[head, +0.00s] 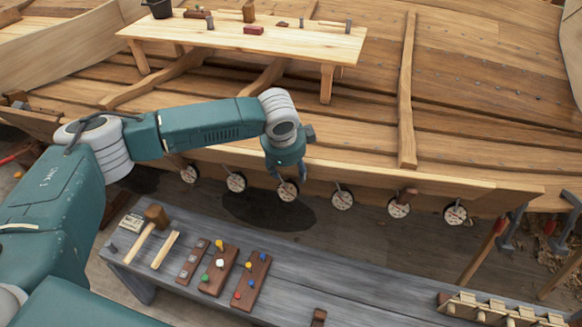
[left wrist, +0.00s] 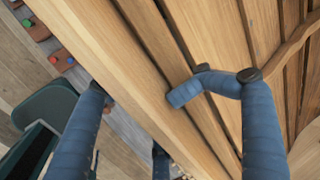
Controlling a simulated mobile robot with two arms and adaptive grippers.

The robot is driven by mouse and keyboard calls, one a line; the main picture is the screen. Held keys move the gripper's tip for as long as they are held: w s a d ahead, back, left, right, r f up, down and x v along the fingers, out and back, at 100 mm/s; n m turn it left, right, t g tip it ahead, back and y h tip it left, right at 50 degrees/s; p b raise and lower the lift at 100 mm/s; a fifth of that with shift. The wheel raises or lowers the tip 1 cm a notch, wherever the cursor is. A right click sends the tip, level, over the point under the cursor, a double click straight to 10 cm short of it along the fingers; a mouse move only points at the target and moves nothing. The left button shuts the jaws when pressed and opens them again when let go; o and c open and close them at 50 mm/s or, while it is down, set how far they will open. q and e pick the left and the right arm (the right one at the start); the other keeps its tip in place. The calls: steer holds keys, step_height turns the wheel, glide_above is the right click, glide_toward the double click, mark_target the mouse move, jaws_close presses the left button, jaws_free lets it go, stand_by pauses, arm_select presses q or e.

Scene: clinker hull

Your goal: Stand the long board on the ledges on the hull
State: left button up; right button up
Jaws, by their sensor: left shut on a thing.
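The long board (head: 450,192) is a pale plank running left to right along the near edge of the hull (head: 480,110). Several round pale pieces (head: 343,200) show in a row at its lower edge; I cannot tell whether it rests on them or which parts are the ledges. My left gripper (head: 287,172) reaches down over the board left of its middle. In the left wrist view the board (left wrist: 125,65) passes diagonally between the blue fingers, which are shut on it. One fingertip is partly hidden behind the board's edge. My right gripper is not in view.
A grey bench (head: 340,265) stands in front, carrying a mallet (head: 150,226) and peg boards (head: 220,270). A pale table (head: 290,42) with small items stands inside the hull. Clamps (head: 510,230) stand at the right. Dark floor shows between bench and hull.

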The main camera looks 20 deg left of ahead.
arm_select(q)
steer(key=v, duration=1.1)
steer(key=shift+r, duration=0.35)
